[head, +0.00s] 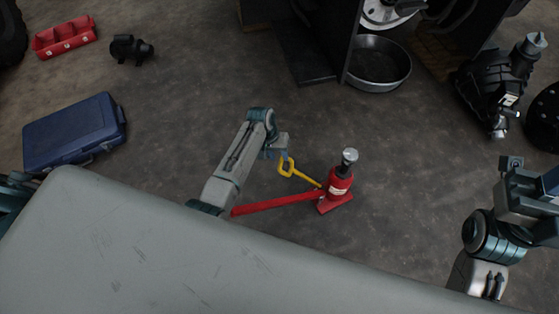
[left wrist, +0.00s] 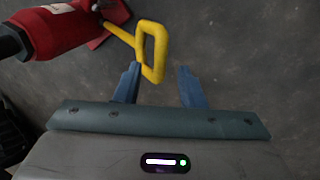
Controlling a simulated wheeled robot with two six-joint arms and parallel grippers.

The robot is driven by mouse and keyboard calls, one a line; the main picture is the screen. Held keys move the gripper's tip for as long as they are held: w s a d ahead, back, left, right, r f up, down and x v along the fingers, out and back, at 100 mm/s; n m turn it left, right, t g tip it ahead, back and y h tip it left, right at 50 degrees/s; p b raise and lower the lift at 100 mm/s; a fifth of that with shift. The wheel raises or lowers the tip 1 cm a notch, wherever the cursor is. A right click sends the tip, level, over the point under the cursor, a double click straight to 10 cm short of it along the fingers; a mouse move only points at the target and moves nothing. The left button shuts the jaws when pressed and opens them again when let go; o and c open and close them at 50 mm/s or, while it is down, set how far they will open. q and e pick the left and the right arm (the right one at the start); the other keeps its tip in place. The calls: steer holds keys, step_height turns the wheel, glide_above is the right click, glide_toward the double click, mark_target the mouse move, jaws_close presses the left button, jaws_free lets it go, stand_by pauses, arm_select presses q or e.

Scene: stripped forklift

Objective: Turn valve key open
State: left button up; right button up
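The valve key (head: 286,167) is a yellow bar with a squared loop handle, sticking out from the red bottle jack (head: 337,190) toward my left gripper (head: 279,154). In the left wrist view, my left gripper (left wrist: 160,80) has its two blue fingers apart. The near end of the yellow loop (left wrist: 164,50) appears between the fingertips, closer to the left finger. I cannot tell whether they touch. The red jack (left wrist: 60,30) shows at upper left there. My right gripper (head: 512,165) is at the right edge, away from the jack; its fingers are not clear.
A long red handle (head: 275,204) runs left from the jack's base along the floor. A grey surface (head: 150,255) fills the front. A blue case (head: 74,132) lies at left, a round metal pan (head: 378,65) at the back. The floor between is clear.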

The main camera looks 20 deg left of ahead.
arm_select(q)
steer(key=shift+b+x, duration=0.35)
steer(key=shift+x, duration=0.85)
jaws_close()
